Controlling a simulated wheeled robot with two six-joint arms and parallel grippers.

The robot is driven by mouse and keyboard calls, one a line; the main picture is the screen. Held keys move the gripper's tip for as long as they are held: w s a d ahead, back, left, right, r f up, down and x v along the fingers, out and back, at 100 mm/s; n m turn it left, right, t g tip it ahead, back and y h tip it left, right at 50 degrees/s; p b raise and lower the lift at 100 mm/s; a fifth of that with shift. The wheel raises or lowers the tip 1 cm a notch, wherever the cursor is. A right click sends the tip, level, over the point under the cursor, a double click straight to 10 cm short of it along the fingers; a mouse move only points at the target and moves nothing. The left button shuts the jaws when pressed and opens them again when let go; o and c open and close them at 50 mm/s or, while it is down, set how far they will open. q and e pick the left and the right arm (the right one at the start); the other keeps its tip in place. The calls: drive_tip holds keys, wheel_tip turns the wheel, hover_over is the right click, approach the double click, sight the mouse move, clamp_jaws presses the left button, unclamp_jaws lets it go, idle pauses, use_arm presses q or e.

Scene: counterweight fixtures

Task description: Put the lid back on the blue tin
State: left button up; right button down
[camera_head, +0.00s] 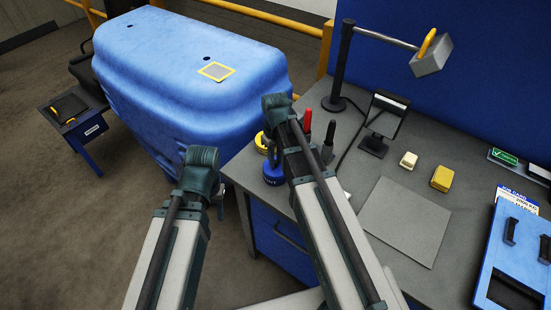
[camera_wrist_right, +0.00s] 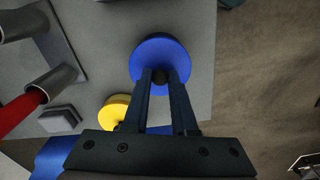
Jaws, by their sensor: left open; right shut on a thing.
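The blue tin (camera_head: 273,174) stands near the left corner of the workbench in the head view, partly hidden by my right arm. The right wrist view looks down on a round blue lid (camera_wrist_right: 160,52) with a dark knob. My right gripper (camera_wrist_right: 161,78) is shut on that knob. The lid covers the view of whatever is below it, so I cannot tell whether it rests on the tin or is just above it. My left gripper (camera_head: 219,204) is off the bench's left edge, open and apart from the tin, its jaws mostly hidden by its arm.
A yellow tin (camera_wrist_right: 113,112) stands close beside the lid. Red and dark-handled tools (camera_head: 308,121) stand in holders just behind. A grey mat (camera_head: 405,220), yellow block (camera_head: 442,178) and blue panel (camera_head: 512,258) lie further right. A large blue covered machine (camera_head: 180,70) stands behind left.

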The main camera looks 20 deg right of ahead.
idle(0.8)
drive_tip(key=shift+c, duration=0.8)
unclamp_jaws()
drive_tip(key=shift+r, duration=0.15)
drive_tip(key=shift+r+p, duration=3.4)
drive_tip(key=shift+p, duration=0.15)
drive_tip(key=shift+f, duration=0.1)
drive_tip(key=shift+c, duration=0.2)
clamp_jaws()
drive_tip(key=shift+f+b, duration=0.25)
drive_tip(key=shift+b, duration=0.1)
